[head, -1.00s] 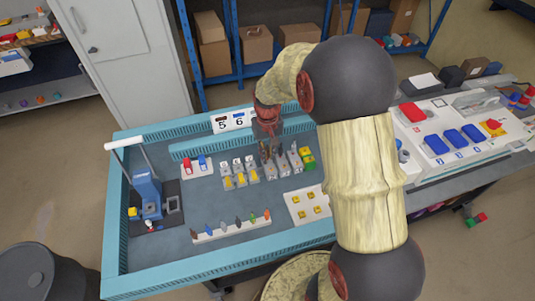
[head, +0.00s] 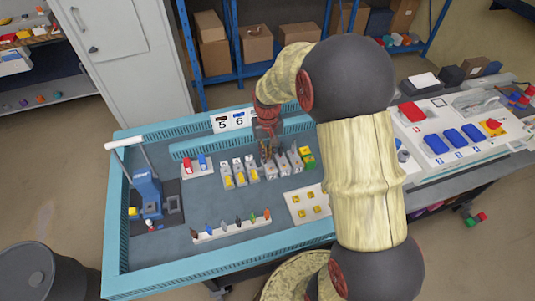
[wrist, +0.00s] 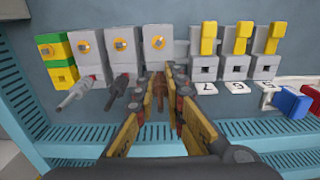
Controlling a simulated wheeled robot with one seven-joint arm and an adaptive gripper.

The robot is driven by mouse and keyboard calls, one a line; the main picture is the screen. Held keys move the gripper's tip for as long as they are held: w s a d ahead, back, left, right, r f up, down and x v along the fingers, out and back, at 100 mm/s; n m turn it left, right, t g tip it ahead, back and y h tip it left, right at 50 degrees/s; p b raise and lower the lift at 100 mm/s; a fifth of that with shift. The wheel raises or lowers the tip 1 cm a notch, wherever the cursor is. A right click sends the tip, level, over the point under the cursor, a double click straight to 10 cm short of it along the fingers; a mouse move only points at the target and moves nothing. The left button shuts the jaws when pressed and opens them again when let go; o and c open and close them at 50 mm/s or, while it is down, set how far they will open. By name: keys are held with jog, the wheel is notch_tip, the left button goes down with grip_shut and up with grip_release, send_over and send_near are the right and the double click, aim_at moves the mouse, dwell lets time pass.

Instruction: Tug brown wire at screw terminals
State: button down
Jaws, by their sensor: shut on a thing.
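In the wrist view, a row of grey screw terminals with orange screws (wrist: 158,43) runs along the top left. The brown wire (wrist: 158,88) comes out of the rightmost of these terminals, toward my gripper. My gripper (wrist: 160,100) is shut on the brown wire, with one finger on each side of it. A black wire (wrist: 122,88) and a grey wire (wrist: 80,91) come out of the terminals to its left. In the head view my gripper (head: 268,150) is low over the terminal row, and its fingers largely hide the brown wire.
Lever terminals with yellow levers (wrist: 238,40) stand to the right in the wrist view, close to the fingers. A green and yellow block (wrist: 58,62) ends the row. A press with a white handle (head: 147,190) and a strip of coloured pieces (head: 230,230) share the bench.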

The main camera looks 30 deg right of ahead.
jog(key=shift+f, duration=0.2)
jog(key=c, duration=1.9)
grip_release()
jog(key=o, duration=0.5)
notch_tip(320, 180, up, 8)
jog(key=p, duration=0.5)
jog(key=shift+f+p, duration=0.15)
jog(key=shift+p, duration=0.25)
jog(key=shift+f, duration=0.15)
